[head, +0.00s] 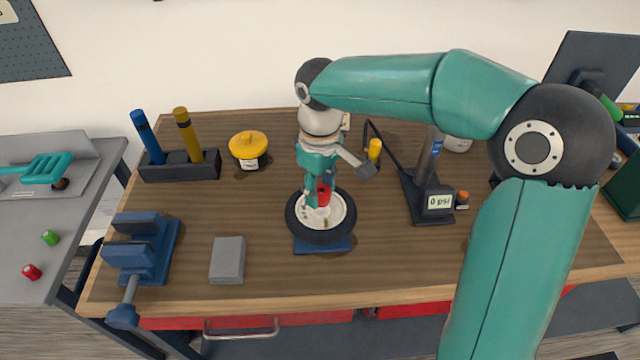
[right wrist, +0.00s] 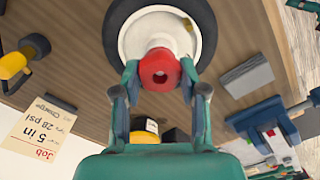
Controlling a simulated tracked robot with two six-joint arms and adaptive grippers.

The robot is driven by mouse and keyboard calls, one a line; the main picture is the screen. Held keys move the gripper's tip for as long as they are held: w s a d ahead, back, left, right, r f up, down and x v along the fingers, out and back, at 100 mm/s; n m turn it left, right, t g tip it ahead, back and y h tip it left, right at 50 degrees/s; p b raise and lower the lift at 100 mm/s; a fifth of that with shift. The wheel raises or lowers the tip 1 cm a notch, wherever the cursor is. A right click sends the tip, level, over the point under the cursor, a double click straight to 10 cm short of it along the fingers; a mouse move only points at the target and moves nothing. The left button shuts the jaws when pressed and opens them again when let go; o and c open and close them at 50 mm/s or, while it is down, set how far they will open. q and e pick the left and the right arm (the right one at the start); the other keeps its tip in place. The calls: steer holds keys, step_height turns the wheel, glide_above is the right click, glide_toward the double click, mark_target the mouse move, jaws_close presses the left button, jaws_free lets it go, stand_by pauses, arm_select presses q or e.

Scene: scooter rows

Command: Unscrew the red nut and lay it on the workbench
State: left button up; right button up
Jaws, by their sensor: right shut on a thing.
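The red nut (head: 324,190) is between the fingertips of my right gripper (head: 318,186), directly above the wheel's middle. In the right wrist view the red nut (right wrist: 160,70) shows its dark central hole, with a fingertip pressed on each side. My right gripper (right wrist: 160,80) is shut on it. The wheel (head: 343,222) has a black tyre and a pale hub and lies flat on a blue stand. I cannot tell whether the nut touches the hub. The wooden workbench (head: 390,275) lies around the stand. My left gripper is not in view.
A grey block (head: 228,260) and blue vise (head: 145,250) are left of the wheel. The gauge (head: 438,200) stands right. A yellow-topped pot (head: 248,147) and pen holder (head: 180,168) are behind. Bare wood lies right of the grey block and along the front.

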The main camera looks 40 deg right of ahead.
steer(key=n+p, duration=0.1)
steer(key=n, duration=0.3)
steer(key=shift+r+n, duration=0.15)
steer(key=shift+n, duration=0.25)
steer(key=n+p, duration=0.1)
steer(key=n, duration=0.3)
steer(key=n+p, duration=0.2)
steer(key=n, duration=0.3)
steer(key=n+p, duration=0.1)
steer(key=n, duration=0.3)
steer(key=shift+n, duration=0.4)
steer(key=o, duration=1.2)
steer(key=shift+w, duration=0.1)
